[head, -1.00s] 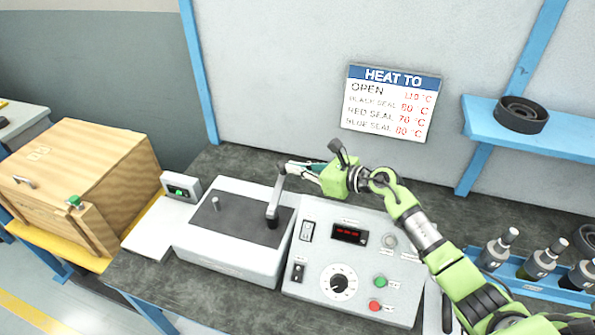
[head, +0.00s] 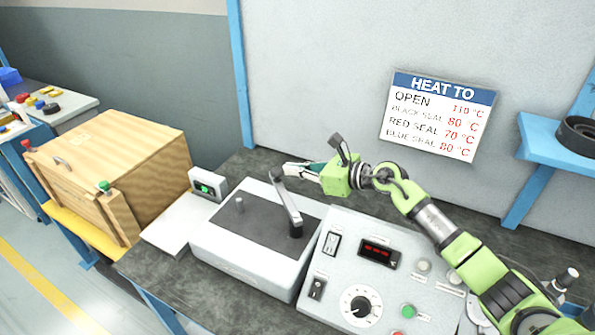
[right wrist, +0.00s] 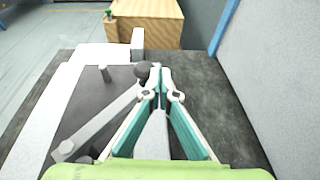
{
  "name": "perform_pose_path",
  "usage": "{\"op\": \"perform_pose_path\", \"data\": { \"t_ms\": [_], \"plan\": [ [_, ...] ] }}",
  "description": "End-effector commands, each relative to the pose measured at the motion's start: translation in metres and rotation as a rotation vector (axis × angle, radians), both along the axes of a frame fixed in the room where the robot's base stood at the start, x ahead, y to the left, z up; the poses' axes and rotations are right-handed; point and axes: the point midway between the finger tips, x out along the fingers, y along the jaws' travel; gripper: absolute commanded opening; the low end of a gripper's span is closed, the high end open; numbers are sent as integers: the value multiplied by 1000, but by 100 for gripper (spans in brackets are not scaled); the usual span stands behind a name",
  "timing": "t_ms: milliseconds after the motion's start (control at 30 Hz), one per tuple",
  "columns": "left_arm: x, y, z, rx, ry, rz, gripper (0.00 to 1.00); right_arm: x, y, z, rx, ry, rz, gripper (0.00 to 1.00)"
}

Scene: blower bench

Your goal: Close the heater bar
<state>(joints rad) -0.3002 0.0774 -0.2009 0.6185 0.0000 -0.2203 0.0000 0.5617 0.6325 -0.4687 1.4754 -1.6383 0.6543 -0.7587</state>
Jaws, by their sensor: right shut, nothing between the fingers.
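The heater bar (head: 289,212) is a grey lever on the dark-topped heater unit (head: 240,262). It pivots at the plate's right side and slants up and back-left to a dark knob (head: 276,173). A short post (head: 239,205) stands on the plate's left, apart from the bar. My right gripper (head: 286,168) is shut and empty at the knob's far right side. In the right wrist view the bar (right wrist: 100,122) runs to the knob (right wrist: 142,71), and the fingertips (right wrist: 159,73) are right beside it; contact is hard to tell. My left gripper is not in view.
A control panel (head: 335,290) with dial and buttons adjoins the heater on the right. A small box with a green button (head: 207,186) and a wooden box (head: 110,165) stand left. A wall sign (head: 438,115) hangs behind. The dark bench behind the heater is clear.

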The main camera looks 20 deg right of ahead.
Motion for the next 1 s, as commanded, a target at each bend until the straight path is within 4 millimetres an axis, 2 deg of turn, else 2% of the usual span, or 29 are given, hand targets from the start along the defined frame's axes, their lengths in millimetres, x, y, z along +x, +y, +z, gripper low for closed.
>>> {"op": "perform_pose_path", "data": {
  "t_ms": [500,800,1000],
  "plan": [
    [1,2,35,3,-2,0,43,-3,57,5,3,2,-2,0],
    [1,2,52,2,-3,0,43,-10,77,3,3,1,-3,0],
    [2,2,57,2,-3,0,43,-12,82,1,1,1,-4,0]
  ]
}}
